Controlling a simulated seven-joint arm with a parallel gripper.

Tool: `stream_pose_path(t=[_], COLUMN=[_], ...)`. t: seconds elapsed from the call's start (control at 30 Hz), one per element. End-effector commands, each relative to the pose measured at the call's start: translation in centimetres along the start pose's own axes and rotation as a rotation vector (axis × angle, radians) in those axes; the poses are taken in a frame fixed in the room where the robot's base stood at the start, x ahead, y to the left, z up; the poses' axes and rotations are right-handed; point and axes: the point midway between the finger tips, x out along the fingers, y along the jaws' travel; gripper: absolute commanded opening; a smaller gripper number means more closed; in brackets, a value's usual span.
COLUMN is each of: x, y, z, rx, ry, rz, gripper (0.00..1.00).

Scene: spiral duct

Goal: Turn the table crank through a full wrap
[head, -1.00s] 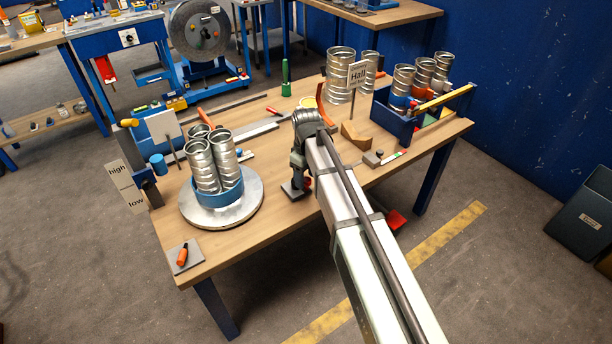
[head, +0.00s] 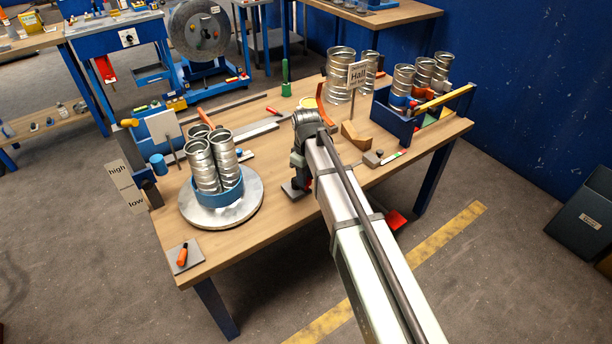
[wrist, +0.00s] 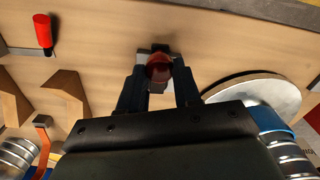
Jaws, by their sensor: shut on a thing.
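The crank's red knob (wrist: 158,68) shows between my gripper's fingers (wrist: 156,82) in the wrist view, and the jaws are shut on it. In the head view my gripper (head: 298,184) is low over the table (head: 270,232), right of the round metal turntable (head: 218,216); my arm largely hides the crank. The turntable carries a blue holder (head: 228,194) with several upright silver duct pieces (head: 206,166). Part of the turntable also shows at the right of the wrist view (wrist: 262,92).
A high/low sign (head: 126,186) stands at the table's left edge beside a dark block (head: 152,194). A wooden wedge (head: 354,136) and a blue bin (head: 396,122) lie to the right. An orange-handled tool (head: 182,256) lies at the front left corner.

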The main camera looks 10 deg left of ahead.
Motion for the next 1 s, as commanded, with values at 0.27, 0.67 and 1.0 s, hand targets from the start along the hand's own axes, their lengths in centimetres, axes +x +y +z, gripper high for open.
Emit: stream_pose_path(t=[0.27,0.67,1.0], x=[0.0,0.0,0.0], y=[0.0,0.9,2.6], z=[0.0,0.2,0.1], rx=[-0.001,-0.137,-0.44], ry=[0.0,0.0,-0.001], rz=[0.0,0.0,0.001], gripper=[0.0,0.0,0.0])
